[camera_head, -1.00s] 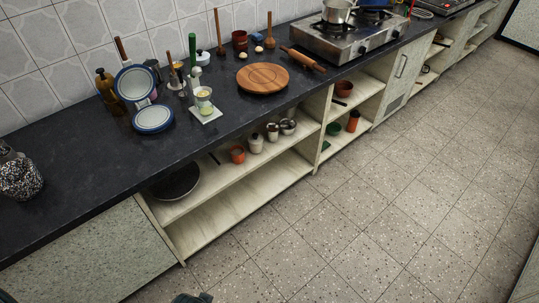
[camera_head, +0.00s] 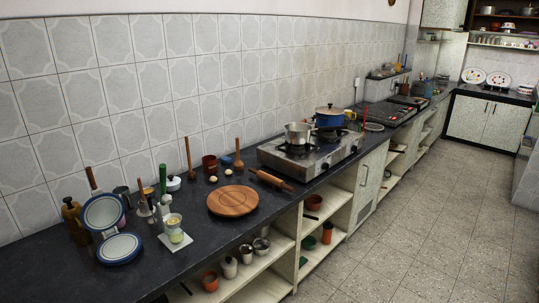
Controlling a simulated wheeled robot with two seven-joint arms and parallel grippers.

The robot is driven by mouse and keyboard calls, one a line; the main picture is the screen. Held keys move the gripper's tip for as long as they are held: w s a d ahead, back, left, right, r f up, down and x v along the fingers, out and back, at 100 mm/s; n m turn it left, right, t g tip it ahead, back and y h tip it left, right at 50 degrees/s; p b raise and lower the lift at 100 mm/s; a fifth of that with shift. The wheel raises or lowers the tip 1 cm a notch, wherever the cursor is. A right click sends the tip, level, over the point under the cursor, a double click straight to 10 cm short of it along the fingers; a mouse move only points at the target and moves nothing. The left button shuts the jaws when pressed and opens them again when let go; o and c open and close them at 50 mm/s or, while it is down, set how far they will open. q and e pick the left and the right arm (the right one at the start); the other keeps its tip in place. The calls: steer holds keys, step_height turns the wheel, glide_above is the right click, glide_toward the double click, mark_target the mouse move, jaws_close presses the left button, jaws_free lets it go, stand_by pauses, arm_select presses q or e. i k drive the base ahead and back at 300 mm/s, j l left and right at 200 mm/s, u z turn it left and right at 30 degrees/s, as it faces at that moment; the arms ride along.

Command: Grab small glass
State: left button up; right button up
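Nothing in view is clearly a small glass; several small vessels are too small to tell apart. On the counter, a small pale cup (camera_head: 173,220) stands beside a yellowish-green one (camera_head: 176,236) on a white square tile. On the shelf below the counter are a steel-looking round vessel (camera_head: 262,246), a pale lidded jar (camera_head: 229,267) and another small container (camera_head: 246,254). A grey metal mug (camera_head: 122,196) stands near the wall, partly hidden behind a blue-rimmed white dish. Neither of my grippers is in view.
The dark counter (camera_head: 160,275) runs along the tiled wall. It carries a round wooden board (camera_head: 232,201), a rolling pin (camera_head: 270,180), blue-rimmed dishes (camera_head: 119,249) and a stove (camera_head: 310,155) with pots. The tiled floor (camera_head: 430,215) on the right is clear.

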mark_target(176, 236)
steer(key=j, duration=0.5)
steer(key=k+j+z, duration=0.1)
steer(key=j, duration=0.9)
steer(key=k+j+z, duration=0.15)
steer(key=j, duration=0.85)
steer(key=k+j+z, duration=0.1)
steer(key=j, duration=0.35)
steer(key=u, duration=0.45)
steer(key=i+l+u, duration=0.1)
steer(key=u, duration=0.35)
steer(key=l+u, duration=0.35)
steer(key=u, duration=0.15)
steer(key=i+l+u, duration=0.1)
steer(key=l+u, duration=0.15)
steer(key=u, duration=0.2)
steer(key=l+u, duration=0.2)
steer(key=l, duration=0.35)
steer(key=l+u, duration=0.15)
steer(key=l, duration=0.35)
steer(key=k+l+u, duration=0.2)
steer(key=l, duration=0.3)
steer(key=l+u, duration=0.2)
steer(key=l, duration=0.35)
steer(key=k+l, duration=0.1)
steer(key=l, duration=0.3)
steer(key=k+l, duration=0.15)
steer(key=l, duration=0.3)
steer(key=k+l, duration=0.1)
steer(key=l, duration=0.3)
